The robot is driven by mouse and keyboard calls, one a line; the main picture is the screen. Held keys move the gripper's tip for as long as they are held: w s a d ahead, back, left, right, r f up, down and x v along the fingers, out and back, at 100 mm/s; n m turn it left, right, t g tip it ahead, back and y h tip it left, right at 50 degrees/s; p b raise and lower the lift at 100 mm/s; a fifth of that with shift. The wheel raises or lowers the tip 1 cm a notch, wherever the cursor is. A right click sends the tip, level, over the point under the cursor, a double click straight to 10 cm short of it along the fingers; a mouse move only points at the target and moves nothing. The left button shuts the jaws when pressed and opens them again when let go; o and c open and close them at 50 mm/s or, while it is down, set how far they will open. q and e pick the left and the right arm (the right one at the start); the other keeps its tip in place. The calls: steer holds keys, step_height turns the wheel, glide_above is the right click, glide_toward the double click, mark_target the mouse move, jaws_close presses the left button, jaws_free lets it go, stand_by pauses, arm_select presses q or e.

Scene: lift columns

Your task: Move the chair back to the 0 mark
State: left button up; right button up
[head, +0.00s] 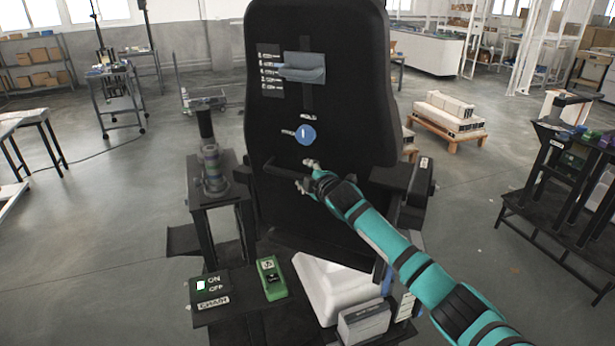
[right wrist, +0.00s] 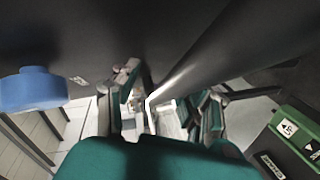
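The black chair back (head: 330,110) stands upright in the middle of the head view. On it are a round blue knob (head: 306,135), a dark label panel (head: 269,70) with several lines too small to read, and a grey-blue piece (head: 304,67) beside the panel. I cannot make out a 0 mark. A dark bar handle (head: 262,168) sticks out below the knob. My right gripper (head: 308,176) is at the bar's right end; in the right wrist view its fingers (right wrist: 168,108) are spread, with the bar (right wrist: 215,55) running between or just beyond them. My left gripper is not in view.
A dark rack (head: 570,165) stands at right. Open floor (head: 100,220) lies left.

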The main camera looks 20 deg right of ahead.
steer(key=shift+a+f, duration=0.1)
steer(key=shift+f, duration=0.05)
steer(key=shift+s, duration=0.55)
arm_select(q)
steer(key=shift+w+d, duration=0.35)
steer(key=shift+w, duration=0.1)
arm_select(e)
steer(key=v, duration=1.1)
steer(key=shift+r, duration=0.25)
